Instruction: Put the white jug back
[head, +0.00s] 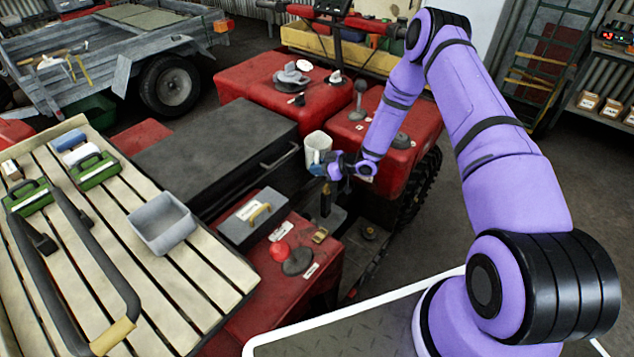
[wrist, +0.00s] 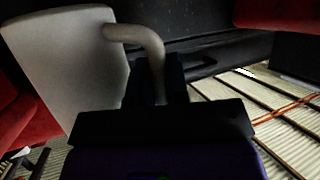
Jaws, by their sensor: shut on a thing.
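The white jug (head: 317,146) is held up beside the quad's black seat, near the gap between seat and red front panel. My gripper (head: 325,168) is shut on the jug's handle. In the wrist view the jug (wrist: 72,62) fills the upper left, tilted in the picture, and its curved handle (wrist: 145,40) runs down into the dark jaws (wrist: 165,85). The fingertips are partly hidden by the handle and the gripper body.
The black seat (head: 215,150) lies left of the jug. A slatted rack (head: 215,262) holds a grey bin (head: 162,224) and green cases (head: 97,170). Loose parts lie on the red front panel (head: 318,101).

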